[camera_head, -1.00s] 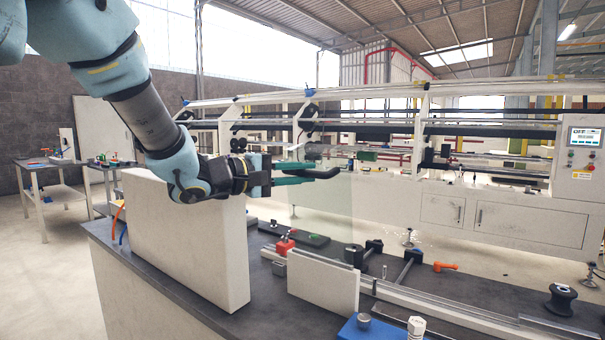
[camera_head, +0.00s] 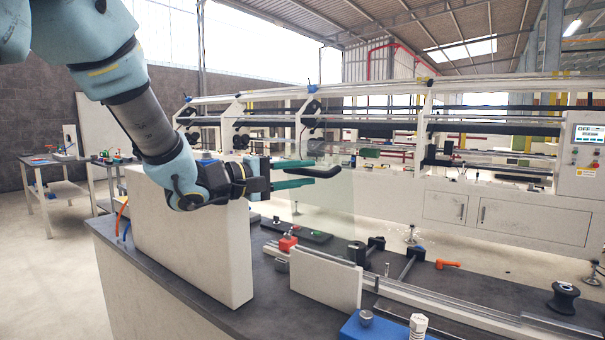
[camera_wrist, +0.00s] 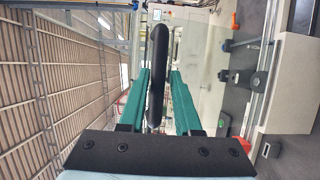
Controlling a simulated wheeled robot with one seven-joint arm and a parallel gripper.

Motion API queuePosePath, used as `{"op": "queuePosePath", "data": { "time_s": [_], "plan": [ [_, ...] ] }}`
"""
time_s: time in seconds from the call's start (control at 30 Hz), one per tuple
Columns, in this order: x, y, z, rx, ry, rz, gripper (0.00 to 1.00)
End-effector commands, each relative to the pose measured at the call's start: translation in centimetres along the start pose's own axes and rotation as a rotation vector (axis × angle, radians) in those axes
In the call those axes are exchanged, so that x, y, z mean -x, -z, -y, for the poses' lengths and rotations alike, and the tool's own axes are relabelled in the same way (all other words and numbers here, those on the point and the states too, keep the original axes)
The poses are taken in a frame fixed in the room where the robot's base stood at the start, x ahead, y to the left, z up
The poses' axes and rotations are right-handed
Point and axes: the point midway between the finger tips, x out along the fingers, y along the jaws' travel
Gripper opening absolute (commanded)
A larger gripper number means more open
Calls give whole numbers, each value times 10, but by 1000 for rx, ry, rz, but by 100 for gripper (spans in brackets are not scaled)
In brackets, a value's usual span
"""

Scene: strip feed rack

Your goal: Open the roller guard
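The roller guard is a clear, faintly green panel (camera_head: 332,215) standing upright above the bench in the head view. My gripper (camera_head: 312,172) has two teal fingers, one above and one below the handle in the head view. In the wrist view, the black handle (camera_wrist: 157,60) lies between the fingertips of my gripper (camera_wrist: 159,72). The fingers stand apart, with narrow gaps seeming to show beside the handle. Contact cannot be made out clearly.
A tall pale block (camera_head: 195,235) stands on the dark bench under my wrist. A lower white plate (camera_head: 325,280), a red block (camera_head: 288,243), an orange lever (camera_head: 447,264) and a black spool (camera_head: 563,297) are also on the bench. A long white machine stands behind.

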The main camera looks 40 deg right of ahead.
Motion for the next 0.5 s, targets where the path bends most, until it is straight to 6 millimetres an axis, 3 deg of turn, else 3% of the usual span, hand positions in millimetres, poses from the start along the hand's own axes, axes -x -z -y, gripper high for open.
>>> {"op": "queuePosePath", "data": {
  "time_s": [0.17,0.5],
  "plan": [
    [9,1,0,-1,-2,-2,32],
    [73,1,1,-2,0,-5,32]
  ]
}}
